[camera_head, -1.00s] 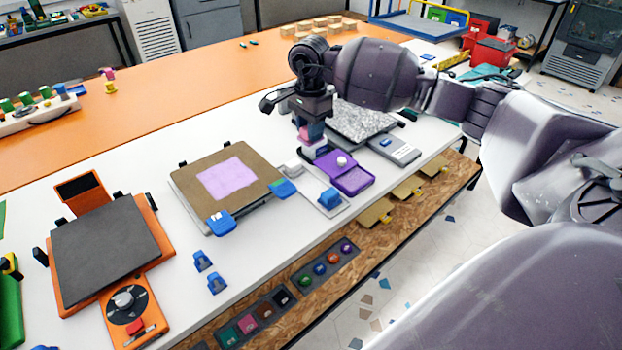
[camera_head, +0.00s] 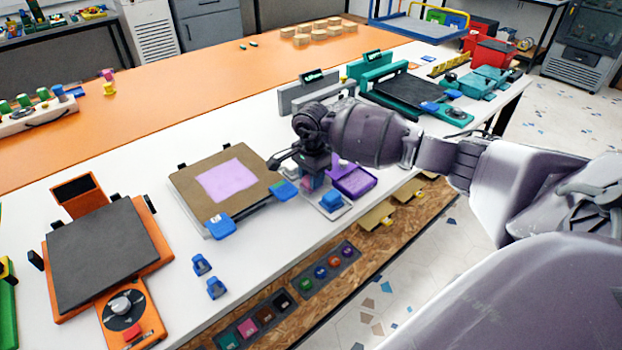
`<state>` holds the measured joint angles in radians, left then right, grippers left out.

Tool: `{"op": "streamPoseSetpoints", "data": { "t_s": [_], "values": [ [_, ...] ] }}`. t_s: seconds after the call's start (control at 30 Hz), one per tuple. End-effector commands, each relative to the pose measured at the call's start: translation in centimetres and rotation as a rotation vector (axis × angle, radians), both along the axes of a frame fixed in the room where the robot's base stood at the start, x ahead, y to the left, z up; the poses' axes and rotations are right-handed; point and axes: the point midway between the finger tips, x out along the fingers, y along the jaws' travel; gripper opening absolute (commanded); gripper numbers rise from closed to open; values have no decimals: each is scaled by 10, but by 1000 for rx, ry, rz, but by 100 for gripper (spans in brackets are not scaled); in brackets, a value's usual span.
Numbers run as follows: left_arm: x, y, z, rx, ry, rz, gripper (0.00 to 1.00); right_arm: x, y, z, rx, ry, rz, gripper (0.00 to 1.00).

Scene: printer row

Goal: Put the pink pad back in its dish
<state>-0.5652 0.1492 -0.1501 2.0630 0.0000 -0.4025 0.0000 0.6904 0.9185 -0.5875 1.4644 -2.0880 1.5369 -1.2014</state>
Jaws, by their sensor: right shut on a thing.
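My right gripper (camera_head: 310,180) is shut on a small pink pad (camera_head: 307,184), which is mostly hidden by the fingers. It hangs low over the white table, just right of the brown board with the lilac square. A purple dish (camera_head: 357,184) sits close by on the right, partly hidden behind the gripper and wrist. I cannot tell whether the pad touches anything below. My left gripper is not in view.
The brown board (camera_head: 185,185) has blue clips at its front corners. An orange press with a dark plate (camera_head: 105,250) stands at the left. Two blue clips (camera_head: 201,264) lie near the front edge. Teal and grey presses (camera_head: 410,88) stand behind my right arm. Colored pads fill trays on the lower shelf.

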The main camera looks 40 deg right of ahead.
Motion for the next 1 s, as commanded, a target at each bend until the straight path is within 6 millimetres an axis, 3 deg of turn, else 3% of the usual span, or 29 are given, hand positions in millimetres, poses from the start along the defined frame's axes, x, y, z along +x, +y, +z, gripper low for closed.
{"op": "streamPoseSetpoints", "data": {
  "t_s": [0.07,0.47,0.5,0.63,1.0],
  "values": [
    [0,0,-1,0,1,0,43,0,0,-8,0,1,-1,9],
    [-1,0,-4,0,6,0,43,0,-1,-11,-1,1,0,9],
    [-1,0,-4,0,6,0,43,0,0,-11,-1,0,0,34],
    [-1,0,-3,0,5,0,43,0,0,-11,-1,0,-1,54],
    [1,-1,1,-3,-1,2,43,0,-1,-4,-1,-3,-1,57]
  ]
}}
